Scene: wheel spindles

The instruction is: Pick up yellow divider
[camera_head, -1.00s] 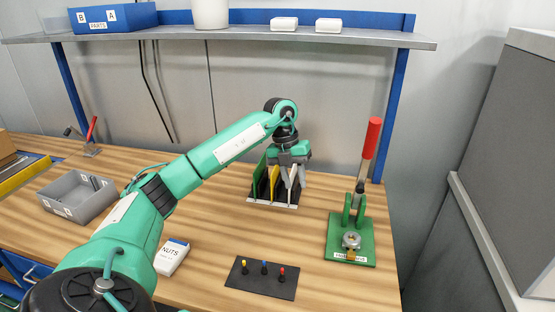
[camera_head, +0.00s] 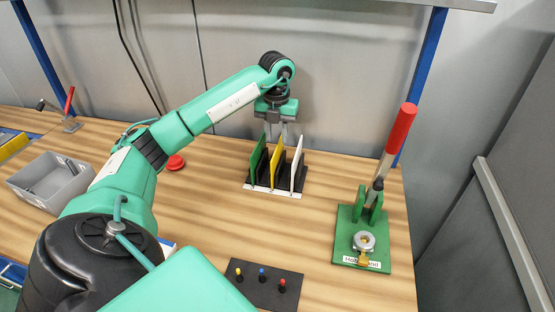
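The yellow divider (camera_head: 276,169) stands upright in a black rack with a white front edge (camera_head: 272,192), between a green divider (camera_head: 258,161) and a white divider (camera_head: 297,166). My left gripper (camera_head: 276,141) points down just above and behind the dividers in the head view. Its fingers look apart, with nothing seen between them. The fingertips are partly hidden by the divider tops, so I cannot tell whether they touch the yellow divider. My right gripper is not in view.
A green fixture with a red-handled lever (camera_head: 398,130) stands to the right. A black plate with several coloured pegs (camera_head: 262,285) lies in front. A grey bin (camera_head: 50,183) stands at the left, and a red button (camera_head: 175,162) lies behind my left arm. Bench between is clear.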

